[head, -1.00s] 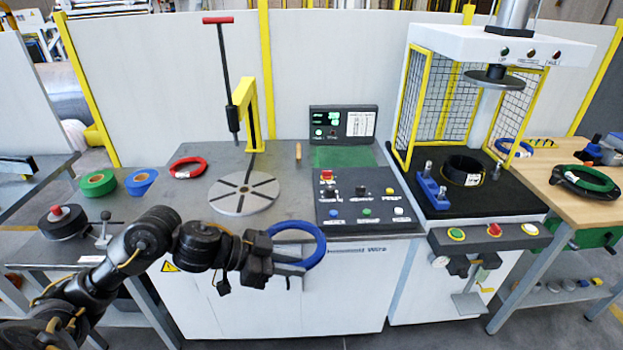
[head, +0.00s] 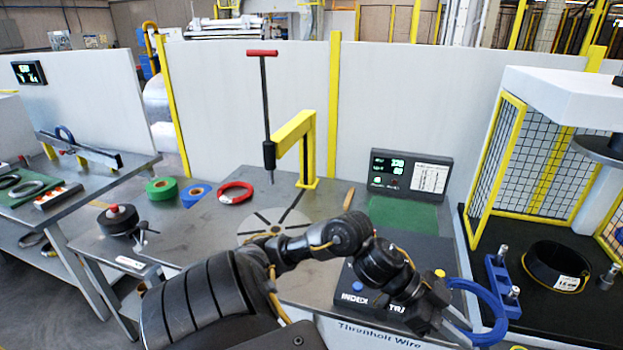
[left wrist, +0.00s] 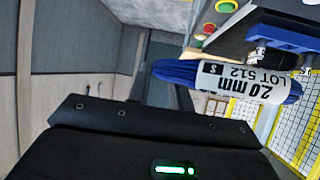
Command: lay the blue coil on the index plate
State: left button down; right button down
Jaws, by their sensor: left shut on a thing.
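The blue coil (head: 499,308) is a ring at the lower right of the head view. My left gripper (head: 452,328) is shut on its near left side and holds it out at the front edge of the machine top. In the left wrist view the coil (left wrist: 178,72) shows close up with a white label reading 2.0 mm, LOT 512. The index plate (head: 262,221) is a grey slotted disc left of the coil, bare where it shows. My left arm passes in front of it and hides its near part. My right gripper is not in view.
A yellow post (head: 308,150) and a red-handled rod (head: 265,110) stand behind the plate. A red coil (head: 236,192), green tape (head: 161,188) and blue tape (head: 195,195) lie to its left. A black coil (head: 556,266) and blue block (head: 497,278) are at the right.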

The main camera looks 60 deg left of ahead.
aim_at(275, 230)
jog(key=u, duration=0.3)
jog(key=i, duration=0.75)
jog(key=u, duration=0.95)
jog(key=i, duration=0.4)
jog(key=u, duration=0.45)
